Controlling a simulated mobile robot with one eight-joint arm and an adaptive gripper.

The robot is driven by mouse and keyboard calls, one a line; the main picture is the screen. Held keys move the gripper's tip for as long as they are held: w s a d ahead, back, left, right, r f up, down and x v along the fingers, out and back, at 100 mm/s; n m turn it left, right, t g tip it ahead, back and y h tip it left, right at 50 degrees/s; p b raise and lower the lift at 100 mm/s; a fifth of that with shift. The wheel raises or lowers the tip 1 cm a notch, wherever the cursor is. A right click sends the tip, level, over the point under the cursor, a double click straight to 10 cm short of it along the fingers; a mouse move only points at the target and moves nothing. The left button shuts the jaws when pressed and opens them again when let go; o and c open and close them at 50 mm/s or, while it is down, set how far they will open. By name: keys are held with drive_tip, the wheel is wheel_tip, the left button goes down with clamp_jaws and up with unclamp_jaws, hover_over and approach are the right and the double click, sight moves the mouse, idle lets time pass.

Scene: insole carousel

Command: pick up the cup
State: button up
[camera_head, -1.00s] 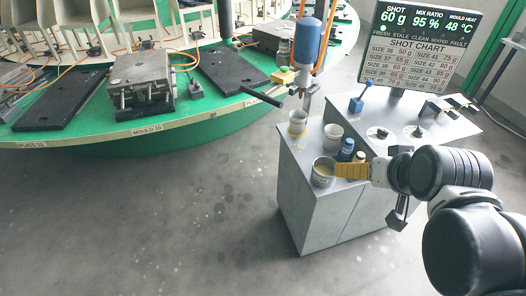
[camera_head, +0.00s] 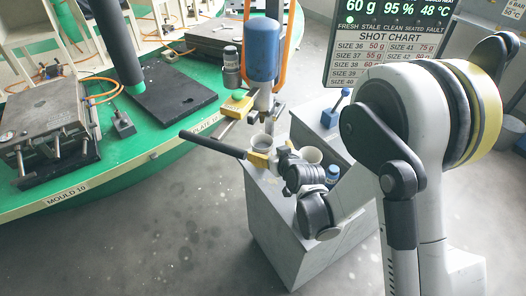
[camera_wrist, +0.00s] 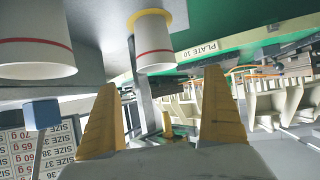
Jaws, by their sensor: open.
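A white cup (camera_head: 262,142) stands upright at the far left corner of the grey cabinet top, below the blue dispenser. In the upside-down wrist view this cup (camera_wrist: 153,45) has a red stripe and a yellow ring at its base. A second white cup (camera_head: 311,155) stands to its right, partly behind my arm; in the wrist view a striped cup (camera_wrist: 36,45) is at upper left. My gripper (camera_head: 260,157) is at the first cup's near side. In the wrist view its yellow fingers (camera_wrist: 160,88) are apart and nothing is between them; the first cup is ahead.
The green carousel (camera_head: 120,155) is at left. Grey floor is clear in front.

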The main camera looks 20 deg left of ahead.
sight(259, 141)
drive_tip(key=b+x, duration=0.1)
drive_tip(key=x, duration=0.2)
drive_tip(key=b+x, duration=0.1)
drive_tip(key=x, duration=0.2)
drive_tip(key=b+x, duration=0.2)
drive_tip(key=x, duration=0.2)
drive_tip(key=shift+w+d+f, duration=0.2)
drive_tip(key=shift+d, duration=0.05)
drive_tip(key=c, duration=1.1)
